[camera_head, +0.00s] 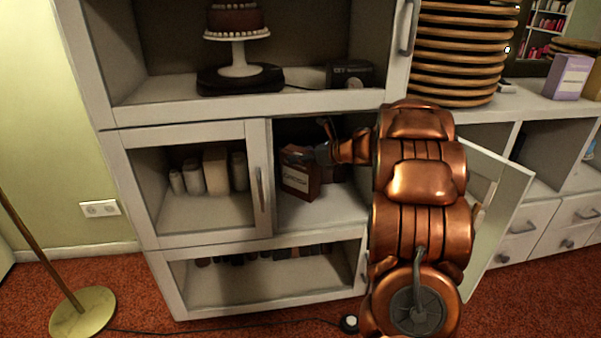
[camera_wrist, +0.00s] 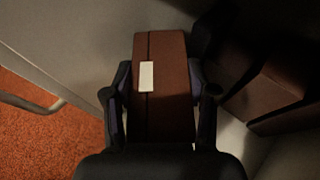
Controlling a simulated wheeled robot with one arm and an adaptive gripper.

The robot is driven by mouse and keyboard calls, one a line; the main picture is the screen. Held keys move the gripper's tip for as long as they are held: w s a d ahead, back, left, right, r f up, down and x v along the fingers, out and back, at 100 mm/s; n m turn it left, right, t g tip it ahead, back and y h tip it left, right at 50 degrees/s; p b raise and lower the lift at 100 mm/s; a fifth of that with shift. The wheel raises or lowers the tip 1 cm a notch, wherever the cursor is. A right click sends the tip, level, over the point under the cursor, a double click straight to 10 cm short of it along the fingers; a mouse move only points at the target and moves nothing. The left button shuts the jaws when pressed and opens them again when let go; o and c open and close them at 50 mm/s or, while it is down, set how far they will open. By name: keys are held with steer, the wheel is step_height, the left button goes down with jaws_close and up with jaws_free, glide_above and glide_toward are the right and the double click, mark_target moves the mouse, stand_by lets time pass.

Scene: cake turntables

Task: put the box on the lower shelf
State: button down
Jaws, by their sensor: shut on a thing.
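A dark red-brown box (camera_head: 300,178) with a pale label stands upright inside the open middle compartment of the white cabinet. My gripper (camera_head: 314,154) reaches into this compartment from the right and is shut on the box near its top. In the wrist view the box (camera_wrist: 160,85) shows a brown face with a small white patch, between the two dark fingers of my gripper (camera_wrist: 160,105). The box's base appears at or just above the compartment floor (camera_head: 335,208); I cannot tell whether it touches. My copper arm hides the compartment's right side.
Other brown boxes (camera_wrist: 268,90) stand close by inside the compartment. A glass door (camera_head: 262,180) is at its left and an open door (camera_head: 495,205) at its right. A lower shelf (camera_head: 270,278) holds a dark row of items at the back. A lamp base (camera_head: 83,312) stands at left.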

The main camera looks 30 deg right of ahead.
steer(key=shift+w+d, duration=0.3)
steer(key=shift+w, duration=0.45)
steer(key=shift+w+f+b, duration=0.2)
steer(key=shift+f+b, duration=0.05)
steer(key=shift+b, duration=0.05)
steer(key=shift+f+b, duration=1.25)
steer(key=shift+f, duration=1.95)
steer(key=shift+w+d+f, duration=0.1)
steer(key=shift+f, duration=0.05)
steer(key=shift+c, duration=1.7)
jaws_free()
steer(key=shift+b, duration=0.3)
